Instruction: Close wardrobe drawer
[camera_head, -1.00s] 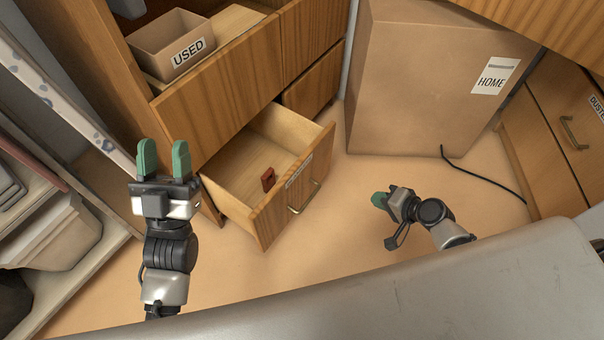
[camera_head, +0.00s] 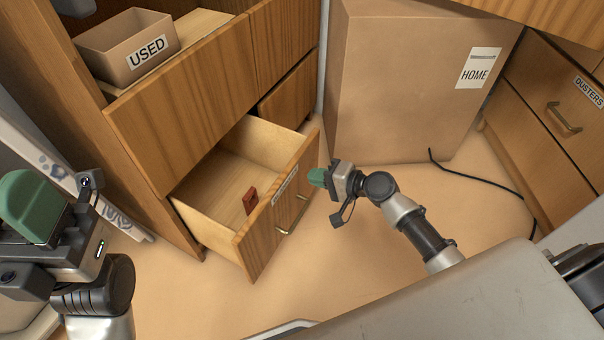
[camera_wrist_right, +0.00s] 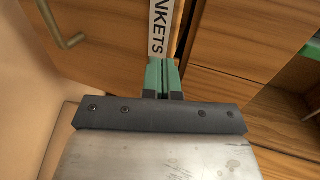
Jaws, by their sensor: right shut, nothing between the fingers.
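The lower wardrobe drawer is pulled out, its wooden front (camera_head: 262,238) angled toward the right in the head view. It has a brass handle (camera_head: 293,216) and a white label, and a small red-brown object (camera_head: 250,201) lies inside. My right gripper (camera_head: 317,177) is shut and empty beside the far end of the drawer front. In the right wrist view its green fingertips (camera_wrist_right: 164,75) point at the label (camera_wrist_right: 160,30), reading "NKETS"; I cannot tell whether they touch. My left gripper (camera_head: 35,207) is large at the left edge, away from the drawer; its finger gap is not clear.
A large HOME carton (camera_head: 400,90) stands behind, with a black cable (camera_head: 480,172) on the floor. A DUSTERS cabinet (camera_head: 550,100) is at right. Floor before the drawer is clear.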

